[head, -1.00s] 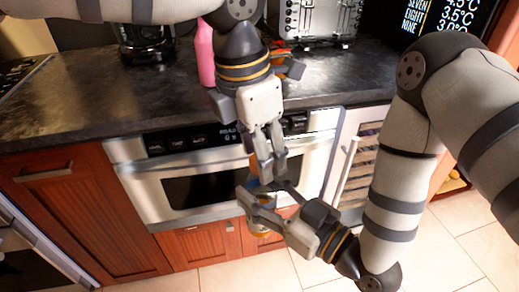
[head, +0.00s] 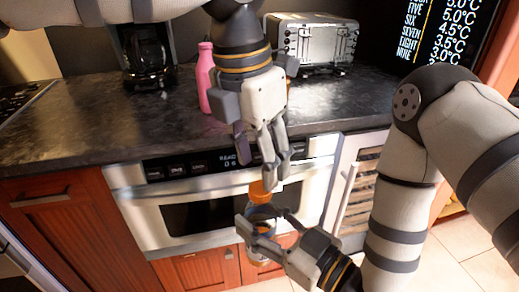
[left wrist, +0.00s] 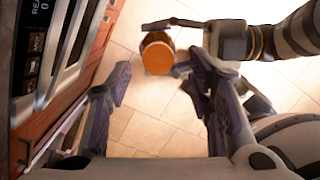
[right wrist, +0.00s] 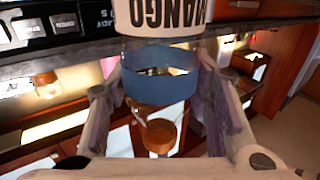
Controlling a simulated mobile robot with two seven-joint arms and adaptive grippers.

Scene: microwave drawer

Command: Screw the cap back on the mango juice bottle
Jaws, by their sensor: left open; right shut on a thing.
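My right gripper (head: 262,222) is shut on the mango juice bottle (head: 263,238), held in front of the oven below the counter. The right wrist view shows its white MANGO label (right wrist: 160,14) and blue band (right wrist: 160,80). My left gripper (head: 276,168) is open just above the cap. In the left wrist view the cap (left wrist: 158,56) lies beyond the open, empty fingers (left wrist: 163,90).
The built-in oven (head: 210,190) and its front panel are close behind both grippers. On the counter (head: 120,120) stand a pink bottle (head: 205,80), a coffee maker (head: 145,55) and a toaster (head: 313,42). Open tiled floor (left wrist: 150,112) lies below.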

